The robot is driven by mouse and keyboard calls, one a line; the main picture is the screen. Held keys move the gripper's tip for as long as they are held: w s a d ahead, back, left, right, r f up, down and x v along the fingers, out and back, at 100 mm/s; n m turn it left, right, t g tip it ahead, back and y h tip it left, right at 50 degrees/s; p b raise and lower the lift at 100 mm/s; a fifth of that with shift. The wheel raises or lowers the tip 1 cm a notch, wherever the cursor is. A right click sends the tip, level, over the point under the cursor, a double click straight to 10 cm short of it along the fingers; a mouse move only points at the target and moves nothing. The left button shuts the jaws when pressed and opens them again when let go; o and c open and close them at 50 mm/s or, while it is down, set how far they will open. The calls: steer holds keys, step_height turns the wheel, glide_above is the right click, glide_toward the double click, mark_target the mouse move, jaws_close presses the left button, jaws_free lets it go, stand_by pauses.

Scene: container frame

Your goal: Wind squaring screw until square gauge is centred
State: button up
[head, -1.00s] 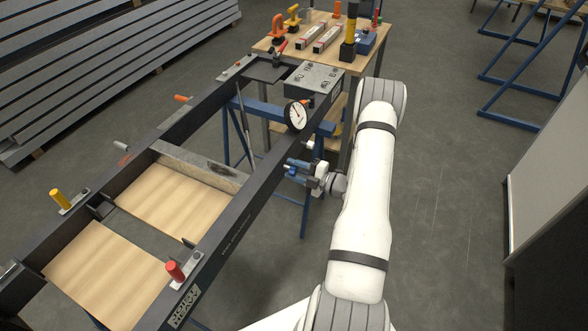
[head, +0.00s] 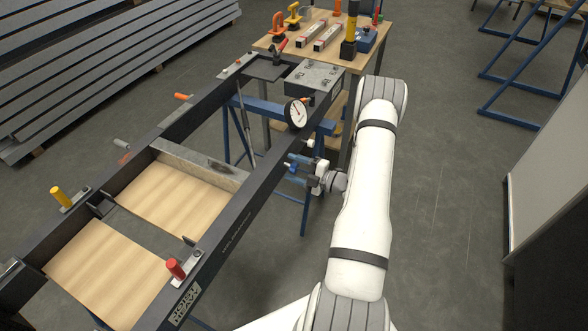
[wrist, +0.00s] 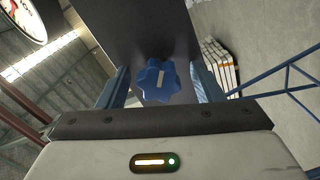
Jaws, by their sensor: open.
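The square gauge (head: 296,114) is a round white dial on the near rail of the dark frame. Its dark needle shows, but the scale is too small to read; part of the dial also shows in the wrist view (wrist: 28,18). The squaring screw's blue lobed knob (wrist: 159,80) sits on the dark rail face in the wrist view, with a pale bar mark tilted across it. My gripper (wrist: 158,90) is open, its two blue fingers on either side of the knob with gaps visible. In the head view my gripper (head: 293,163) is beside the rail, below the gauge.
The dark frame (head: 232,222) rests on blue trestles. A red-knobbed clamp (head: 175,268) and a yellow-knobbed clamp (head: 60,196) sit on its rails. A wooden bench (head: 342,70) with tools stands behind.

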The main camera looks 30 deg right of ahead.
steer(key=v, duration=0.7)
steer(key=shift+s+d+b, duration=0.25)
steer(key=shift+s+b, duration=0.05)
steer(key=shift+b, duration=0.15)
steer(key=s+a+r+n+g, duration=0.3)
steer(key=a+r+n+g, duration=0.5)
steer(key=n, duration=0.4)
steer(key=s+a+r+n+g, duration=0.3)
steer(key=a+r+n+g, duration=0.2)
steer(key=a+r+n, duration=0.45)
steer(key=s+a+r+n+h, duration=0.1)
steer(key=s+r+n+h, duration=0.2)
steer(key=n, duration=0.6)
steer(key=s+a+r+n+t+h, duration=0.1)
steer(key=s+r+n+h, duration=0.2)
steer(key=s+n, duration=0.3)
steer(key=s+a+r+n+h, duration=0.1)
steer(key=s+r+n+h, duration=0.3)
steer(key=n, duration=1)
steer(key=shift+s+a+h, duration=0.3)
steer(key=shift+s+h, duration=0.1)
steer(key=shift+h, duration=0.1)
